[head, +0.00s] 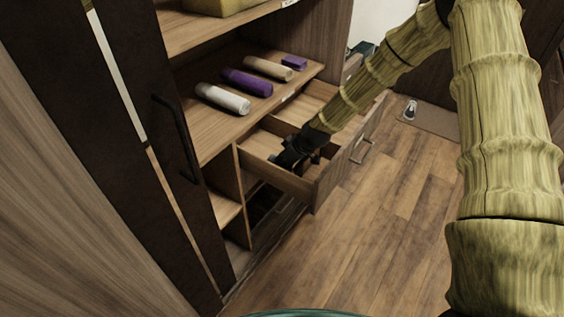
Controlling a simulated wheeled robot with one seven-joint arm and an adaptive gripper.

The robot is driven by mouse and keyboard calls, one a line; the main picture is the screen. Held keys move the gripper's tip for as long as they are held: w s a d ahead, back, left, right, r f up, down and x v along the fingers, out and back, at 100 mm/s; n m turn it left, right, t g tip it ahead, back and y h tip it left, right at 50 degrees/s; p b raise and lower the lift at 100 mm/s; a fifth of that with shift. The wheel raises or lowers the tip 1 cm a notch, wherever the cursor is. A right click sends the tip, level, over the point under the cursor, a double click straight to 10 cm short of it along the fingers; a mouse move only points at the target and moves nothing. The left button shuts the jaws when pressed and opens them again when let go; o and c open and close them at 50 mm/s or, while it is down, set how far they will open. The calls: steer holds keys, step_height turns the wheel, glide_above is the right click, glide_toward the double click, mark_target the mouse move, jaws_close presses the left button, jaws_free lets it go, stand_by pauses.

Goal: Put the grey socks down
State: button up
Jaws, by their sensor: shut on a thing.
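My gripper (290,158) is low inside the pulled-out wooden drawer (328,186), close to its left side wall. It comes in from the upper right and points down to the left. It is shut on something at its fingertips. The fingers and what they hold merge into one small dark shape, so the grey socks cannot be told apart from them. I cannot tell whether the held thing touches the drawer floor.
A shelf (215,125) above the drawer holds a white roll (223,98), a purple roll (247,82), a beige roll (268,68) and a small purple box (294,62). A dark door with a handle (176,138) stands at left.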

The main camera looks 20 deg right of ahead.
steer(key=shift+f, duration=0.2)
steer(key=shift+f, duration=0.15)
steer(key=o, duration=0.6)
steer(key=shift+r, duration=0.25)
steer(key=b+v, duration=0.1)
steer(key=v, duration=1)
steer(key=shift+r+b, duration=0.3)
steer(key=shift+r, duration=0.05)
steer(key=shift+s+d, duration=0.15)
